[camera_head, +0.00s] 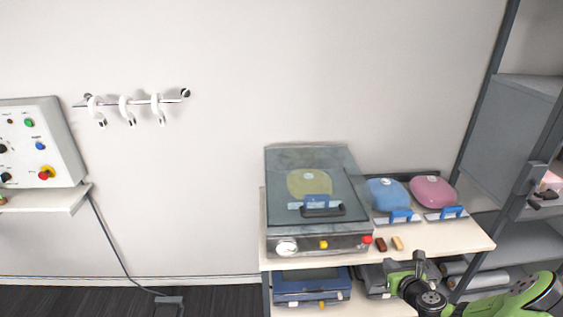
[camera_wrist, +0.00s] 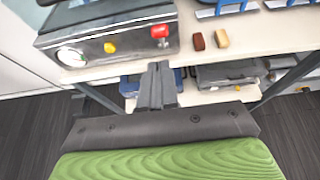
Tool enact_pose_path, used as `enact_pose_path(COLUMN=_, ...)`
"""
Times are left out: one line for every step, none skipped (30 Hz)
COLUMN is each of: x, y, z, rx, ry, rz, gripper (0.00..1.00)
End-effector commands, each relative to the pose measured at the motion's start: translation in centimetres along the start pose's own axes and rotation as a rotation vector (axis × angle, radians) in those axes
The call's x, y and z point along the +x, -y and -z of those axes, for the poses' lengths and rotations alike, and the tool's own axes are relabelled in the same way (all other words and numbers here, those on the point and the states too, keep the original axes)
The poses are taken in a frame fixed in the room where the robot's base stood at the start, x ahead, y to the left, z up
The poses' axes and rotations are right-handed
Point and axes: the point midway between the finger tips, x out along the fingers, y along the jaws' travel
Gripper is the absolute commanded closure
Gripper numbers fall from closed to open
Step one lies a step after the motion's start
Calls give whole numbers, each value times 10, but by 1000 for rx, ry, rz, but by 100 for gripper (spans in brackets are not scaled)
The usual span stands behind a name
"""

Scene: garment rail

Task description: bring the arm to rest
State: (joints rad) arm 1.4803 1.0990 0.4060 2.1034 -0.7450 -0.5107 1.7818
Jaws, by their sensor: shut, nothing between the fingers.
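My green arm reaches in from the lower right of the head view, in front of the table's right side. My gripper shows in the wrist view (camera_wrist: 158,68) with its two dark fingers together and nothing between them. In that view the fingers are in front of the table's front edge, below the machine. In the head view the fingertips are too small and covered by my wrist to make out.
A table (camera_head: 440,246) bears a lidded machine (camera_head: 318,240), a blue pad (camera_head: 386,194), a pink pad (camera_head: 433,191) and two small blocks. Its lower shelf holds a blue case (camera_head: 312,287). A rail (camera_head: 140,102) with white hooks is on the wall. A grey shelf unit (camera_head: 515,120) stands right.

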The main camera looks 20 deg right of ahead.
Motion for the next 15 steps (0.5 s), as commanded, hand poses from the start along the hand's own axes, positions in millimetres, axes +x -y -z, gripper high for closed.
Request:
enact_pose_path(x=0, y=-1, z=0, rx=-4, ry=-1, rz=-2, gripper=100)
enact_pose_path(x=1, y=-3, z=-2, rx=-20, ry=-3, rz=-9, gripper=100)
enact_pose_path(x=2, y=-11, z=-7, rx=-68, ry=-10, rz=-33, gripper=100)
enact_pose_path(x=3, y=-20, z=-12, rx=-130, ry=-20, rz=-61, gripper=100)
enact_pose_path(x=3, y=-34, z=-18, rx=-215, ry=-33, rz=-100, gripper=100)
enact_pose_path(x=3, y=-56, z=-28, rx=-360, ry=-52, rz=-164, gripper=100)
enact_pose_path(x=1, y=-74, z=-36, rx=-488, ry=-68, rz=-220, gripper=100)
enact_pose_path(x=-2, y=-94, z=-42, rx=-625, ry=-83, rz=-278, gripper=100)
enact_pose_path(x=-9, y=-119, z=-50, rx=-811, ry=-99, rz=-356, gripper=100)
enact_pose_path(x=-16, y=-136, z=-55, rx=-944, ry=-110, rz=-410, gripper=100)
enact_pose_path(x=-23, y=-153, z=-60, rx=-1075, ry=-115, rz=-461, gripper=100)
enact_pose_path(x=-35, y=-173, z=-66, rx=-1245, ry=-122, rz=-526, gripper=100)
enact_pose_path(x=-46, y=-187, z=-70, rx=-1371, ry=-122, rz=-574, gripper=100)
enact_pose_path(x=-57, y=-200, z=-74, rx=-1493, ry=-122, rz=-616, gripper=100)
enact_pose_path(x=-73, y=-216, z=-79, rx=-1653, ry=-117, rz=-671, gripper=100)
